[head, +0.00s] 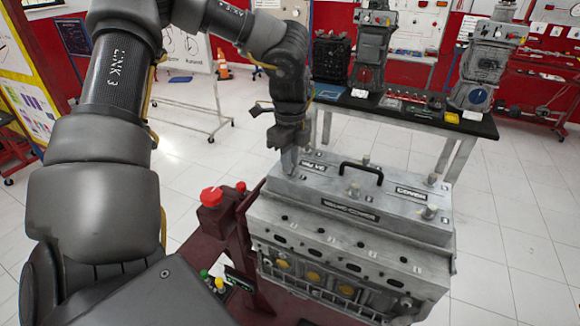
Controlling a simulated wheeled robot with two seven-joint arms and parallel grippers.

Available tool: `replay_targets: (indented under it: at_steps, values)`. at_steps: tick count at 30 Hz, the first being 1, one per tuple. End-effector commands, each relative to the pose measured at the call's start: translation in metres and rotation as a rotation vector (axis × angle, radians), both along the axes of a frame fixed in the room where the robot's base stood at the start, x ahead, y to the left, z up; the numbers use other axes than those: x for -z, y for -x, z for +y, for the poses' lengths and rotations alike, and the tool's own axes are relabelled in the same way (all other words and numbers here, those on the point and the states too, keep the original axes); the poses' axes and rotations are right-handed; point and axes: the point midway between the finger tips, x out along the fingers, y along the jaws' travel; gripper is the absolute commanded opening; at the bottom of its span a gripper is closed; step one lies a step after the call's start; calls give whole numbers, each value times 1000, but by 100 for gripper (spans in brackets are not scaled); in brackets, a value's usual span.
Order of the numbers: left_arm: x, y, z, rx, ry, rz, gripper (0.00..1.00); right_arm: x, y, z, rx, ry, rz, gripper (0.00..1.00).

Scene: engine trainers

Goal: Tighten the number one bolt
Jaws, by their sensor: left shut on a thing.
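The grey engine block (345,262) stands upright on a dark red stand, with a long valve cover (320,192) on top. The cover has a black handle (361,168) and bolts with tall heads, such as the back one (366,161), the front middle one (353,189) and the front right one (429,212). My left gripper (289,157) points down at the cover's left end and is shut on a bolt there. The gripper hides most of that bolt, and I cannot read its number. My right gripper is not in view.
A red knob (211,196) and several coloured buttons (212,280) are on the stand left of the engine. A black-topped table (430,117) with engine parts stands behind. Tiled floor (500,245) is clear on the right.

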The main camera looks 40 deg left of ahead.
Motion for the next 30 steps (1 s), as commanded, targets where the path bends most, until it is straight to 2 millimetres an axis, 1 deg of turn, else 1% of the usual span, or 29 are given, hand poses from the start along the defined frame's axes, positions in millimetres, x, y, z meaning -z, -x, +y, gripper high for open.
replay_targets:
  at_steps: [1, 3, 6, 12, 21, 30]
  values:
    - [6, -1, 0, 39, -2, -5, 0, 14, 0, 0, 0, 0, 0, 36]
    - [6, -1, 0, 101, -2, -6, 0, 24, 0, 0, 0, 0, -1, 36]
    - [6, -1, 0, 196, -3, -5, 0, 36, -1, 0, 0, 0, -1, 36]
    - [4, -1, 0, 386, -2, -4, 0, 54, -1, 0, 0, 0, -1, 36]
    - [1, -1, 0, 672, 0, -1, 0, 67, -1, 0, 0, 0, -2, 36]
    - [0, -1, 0, 956, 2, -2, 0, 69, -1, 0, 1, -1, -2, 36]
